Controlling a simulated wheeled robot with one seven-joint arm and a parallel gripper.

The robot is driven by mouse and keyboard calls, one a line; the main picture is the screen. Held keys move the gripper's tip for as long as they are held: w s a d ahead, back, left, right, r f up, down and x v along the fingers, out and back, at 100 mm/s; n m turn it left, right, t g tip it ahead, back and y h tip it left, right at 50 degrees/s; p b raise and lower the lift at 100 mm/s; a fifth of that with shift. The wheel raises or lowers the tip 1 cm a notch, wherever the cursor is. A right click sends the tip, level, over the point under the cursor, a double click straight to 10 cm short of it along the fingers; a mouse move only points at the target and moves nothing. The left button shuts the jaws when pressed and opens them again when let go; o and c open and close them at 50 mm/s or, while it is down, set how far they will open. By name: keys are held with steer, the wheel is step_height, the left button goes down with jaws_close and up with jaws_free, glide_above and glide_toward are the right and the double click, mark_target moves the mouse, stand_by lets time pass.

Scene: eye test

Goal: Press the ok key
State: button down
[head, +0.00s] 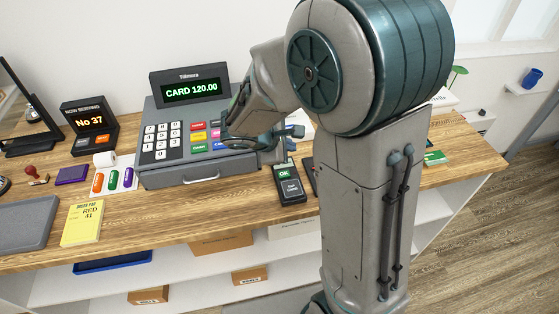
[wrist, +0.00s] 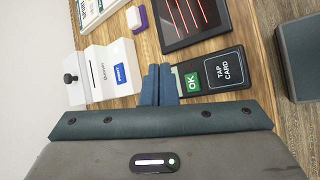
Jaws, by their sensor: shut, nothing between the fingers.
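The ok key (wrist: 192,82) is a green key with white lettering, at one end of a dark card terminal (wrist: 222,73) marked TAP CARD. In the head view the ok key (head: 285,171) is at the back end of the terminal (head: 290,190), which lies on the wooden counter right of the cash register. My gripper (wrist: 160,70) is shut and empty. In the wrist view its blue fingers stand just left of the key, with a small gap in the picture. The gripper's height above the counter is hard to judge. In the head view my arm partly hides the gripper.
The cash register (head: 200,166) shows CARD 120.00. In the wrist view a white device (wrist: 104,70) with a blue label stands left of the fingers, and a dark tablet (wrist: 190,20) with red lines lies beyond. The counter (head: 240,200) is bare in front of the register.

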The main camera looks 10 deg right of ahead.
steer(key=shift+w+a+f+n+t, duration=0.2)
steer(key=shift+w+a+f+n, duration=0.1)
steer(key=shift+w+a+n, duration=0.15)
steer(key=shift+w+a+f+n+t, duration=0.2)
steer(key=shift+w+a+f+n, duration=0.1)
steer(key=shift+w+n, duration=0.2)
steer(key=shift+f, duration=0.1)
steer(key=b, duration=0.5)
glide_above(281, 176)
step_height(281, 176, down, 7)
steer(key=shift+f+b, duration=0.75)
steer(key=shift+b, duration=0.3)
stand_by(0.6)
steer(key=shift+f+b, duration=0.4)
steer(key=shift+b, duration=0.25)
